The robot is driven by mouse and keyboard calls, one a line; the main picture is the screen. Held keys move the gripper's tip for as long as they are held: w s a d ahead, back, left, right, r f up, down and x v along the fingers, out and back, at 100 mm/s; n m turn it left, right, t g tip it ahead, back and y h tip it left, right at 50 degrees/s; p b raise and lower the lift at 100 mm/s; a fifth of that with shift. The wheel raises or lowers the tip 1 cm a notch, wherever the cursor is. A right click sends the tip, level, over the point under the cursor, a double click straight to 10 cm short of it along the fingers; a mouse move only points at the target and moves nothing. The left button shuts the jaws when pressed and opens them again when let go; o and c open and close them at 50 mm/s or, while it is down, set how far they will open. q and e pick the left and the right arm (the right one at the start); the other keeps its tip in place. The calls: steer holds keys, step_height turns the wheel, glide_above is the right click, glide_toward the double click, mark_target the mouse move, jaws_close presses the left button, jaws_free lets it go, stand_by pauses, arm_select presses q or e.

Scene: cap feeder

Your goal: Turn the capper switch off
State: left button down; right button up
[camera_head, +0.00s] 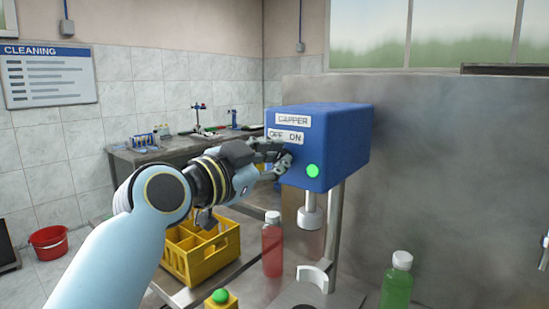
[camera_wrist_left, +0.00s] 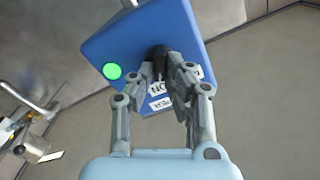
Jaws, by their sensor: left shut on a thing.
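The blue capper box (camera_head: 340,145) stands on a metal post, with a CAPPER label and OFF and ON labels on its front. A round green light (camera_head: 313,170) glows at its lower front; it also shows in the left wrist view (camera_wrist_left: 112,71). My left gripper (camera_head: 284,163) is at the box front just below the labels. In the left wrist view its fingers close around the dark switch knob (camera_wrist_left: 157,52). The fingers hide the knob in the head view, and I cannot tell which label it points to. My right gripper is not in view.
Below the box are a capped red bottle (camera_head: 272,250), a white curved holder (camera_head: 313,275) and a green button on a yellow box (camera_head: 220,297). A yellow crate (camera_head: 230,255) stands under my left arm. A green bottle (camera_head: 396,285) is at the right. A metal wall rises behind.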

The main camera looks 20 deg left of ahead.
arm_select(q)
steer(key=shift+n, duration=0.4)
steer(key=shift+r+n+p, duration=0.1)
steer(key=shift+n+p, duration=0.35)
steer(key=shift+n, duration=0.05)
steer(key=n+p, duration=0.1)
steer(key=n, duration=0.2)
steer(key=n+p, duration=0.2)
steer(key=n, duration=0.1)
steer(key=n+p, duration=0.1)
steer(key=n, duration=0.3)
steer(key=shift+w+a, duration=0.1)
steer(key=shift+a, duration=0.3)
steer(key=c, duration=1.4)
jaws_free()
steer(key=shift+o, duration=0.2)
